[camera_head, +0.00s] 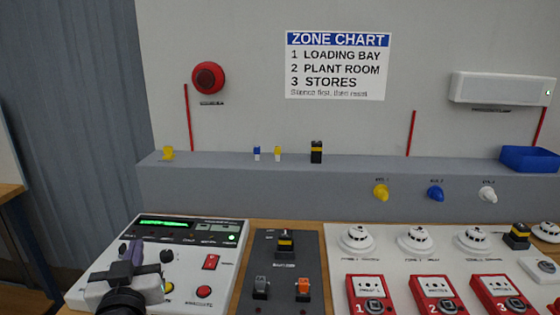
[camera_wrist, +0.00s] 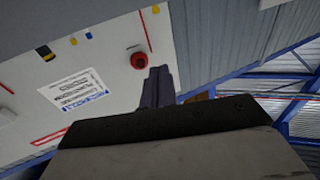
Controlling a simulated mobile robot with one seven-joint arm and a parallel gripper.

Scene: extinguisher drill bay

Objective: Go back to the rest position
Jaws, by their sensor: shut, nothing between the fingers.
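My gripper (camera_head: 131,251) is at the lower left of the head view, in front of and above the white control panel (camera_head: 213,226). Its dark fingers are together with nothing between them. In the wrist view my gripper's fingers (camera_wrist: 157,86) point toward the wall, with the red round bell (camera_wrist: 138,61) just beside them in the picture. My gripper hides part of the panel's left side. The panel shows a lit green display (camera_head: 166,223), a red switch (camera_head: 211,261) and a red round button (camera_head: 204,291).
A dark plate (camera_head: 284,267) with small connectors lies right of the panel. Farther right are white detectors (camera_head: 358,238) and red call points (camera_head: 369,294). A grey ledge (camera_head: 220,170) behind carries small blocks and a blue bin (camera_head: 529,158). The zone chart (camera_head: 338,66) hangs above.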

